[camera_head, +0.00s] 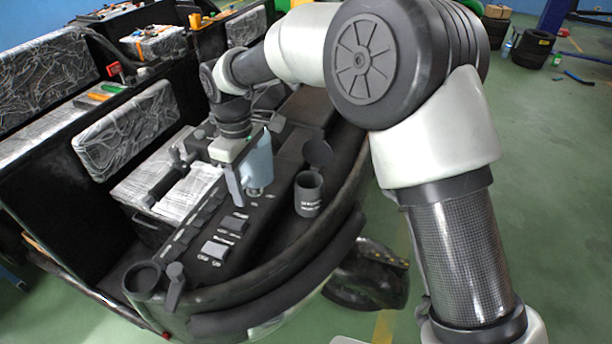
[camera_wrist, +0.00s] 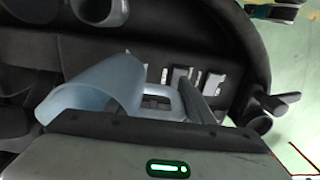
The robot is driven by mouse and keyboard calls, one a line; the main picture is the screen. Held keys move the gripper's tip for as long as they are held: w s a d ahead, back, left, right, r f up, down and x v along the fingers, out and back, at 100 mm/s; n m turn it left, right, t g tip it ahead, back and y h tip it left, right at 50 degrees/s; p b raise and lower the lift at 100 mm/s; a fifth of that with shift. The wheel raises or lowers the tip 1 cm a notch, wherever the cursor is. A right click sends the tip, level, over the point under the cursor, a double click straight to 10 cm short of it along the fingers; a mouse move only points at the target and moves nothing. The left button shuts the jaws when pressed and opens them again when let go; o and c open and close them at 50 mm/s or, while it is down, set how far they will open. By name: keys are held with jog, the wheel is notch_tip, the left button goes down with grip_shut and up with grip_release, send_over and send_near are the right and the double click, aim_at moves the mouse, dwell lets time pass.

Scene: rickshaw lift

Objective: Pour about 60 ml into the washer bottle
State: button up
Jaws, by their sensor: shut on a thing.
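A light-blue, see-through jug (camera_head: 258,165) is held above the dark console. It also fills the left middle of the wrist view (camera_wrist: 95,88). My gripper (camera_head: 238,178) is shut on its handle side. The jug looks nearly upright in the head view; I cannot tell its liquid level. The washer bottle (camera_head: 309,196) appears to be the dark grey cylinder with white lettering, right of the jug and apart from it. Its round lid (camera_head: 318,153) stands open behind it. The bottle is partly cut off at the top of the wrist view (camera_wrist: 102,10).
A second dark round cup (camera_head: 143,280) with a lever-like part sits at the console's left end. Switches (camera_head: 215,249) line the console. A curved padded rim (camera_head: 280,272) runs along its front. Plastic-wrapped panels (camera_head: 125,130) stand behind.

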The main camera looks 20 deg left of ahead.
dwell(0.4)
jog(key=d+g+y+b, duration=0.1)
jog(key=y+b, duration=0.2)
jog(key=w+d+r+g+y+b, duration=0.1)
jog(key=g+y+b, duration=0.1)
jog(key=y+b, duration=0.1)
jog(key=d+r+g+y+b, duration=0.1)
jog(key=y+b, duration=0.2)
jog(key=shift+w+r+g+y, duration=0.2)
jog(key=shift+g+y, duration=0.2)
jog(key=shift+d+b, duration=0.1)
jog(key=shift+b, duration=0.2)
jog(key=shift+g+y+b, duration=0.3)
jog(key=shift+y, duration=0.4)
